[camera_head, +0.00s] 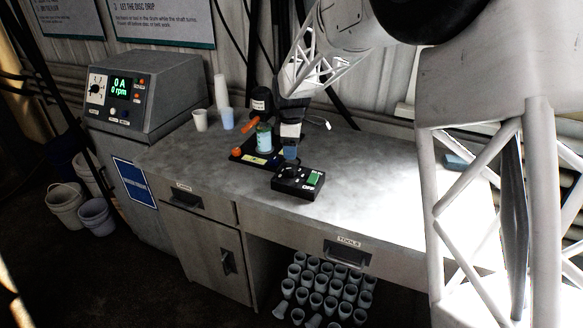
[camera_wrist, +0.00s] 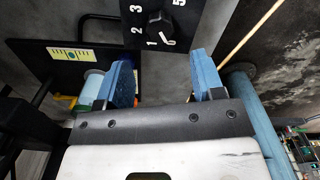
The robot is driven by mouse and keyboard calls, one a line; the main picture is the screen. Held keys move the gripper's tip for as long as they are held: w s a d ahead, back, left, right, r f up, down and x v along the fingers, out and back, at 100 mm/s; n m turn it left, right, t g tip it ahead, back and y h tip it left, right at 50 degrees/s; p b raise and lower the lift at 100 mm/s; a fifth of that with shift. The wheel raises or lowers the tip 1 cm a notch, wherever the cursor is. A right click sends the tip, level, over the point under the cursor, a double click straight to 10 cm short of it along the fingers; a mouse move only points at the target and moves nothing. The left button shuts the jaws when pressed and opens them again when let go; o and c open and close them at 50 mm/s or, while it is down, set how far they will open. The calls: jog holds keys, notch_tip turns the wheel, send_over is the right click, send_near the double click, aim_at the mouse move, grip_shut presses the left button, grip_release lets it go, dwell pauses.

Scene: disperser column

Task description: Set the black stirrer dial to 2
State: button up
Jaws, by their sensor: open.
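The stirrer's black control box (camera_head: 290,191) sits on the grey bench, with a green switch (camera_head: 314,178) on top. In the wrist view the black dial (camera_wrist: 158,23) lies on the box's face, ringed by white numbers; 1, 2, 3 and 5 are readable. Its pointer is too small to read for certain, but a light mark shows at its lower side, near 1. My gripper (camera_head: 291,154) hangs just above the box's far side. In the wrist view its blue fingers (camera_wrist: 164,78) are spread wide and empty, with the dial beyond and between them, apart from both.
Beside the box stands a dark stirrer base (camera_head: 237,155) with a blue-green beaker (camera_head: 264,140). A grey power unit (camera_head: 140,95) reading 0 A, 0 rpm stands at left, with cups (camera_head: 200,120) beside it.

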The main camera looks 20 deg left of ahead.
aim_at(292, 168)
jog(key=shift+f, duration=0.1)
jog(key=shift+f, duration=3.8)
jog(key=c, duration=0.9)
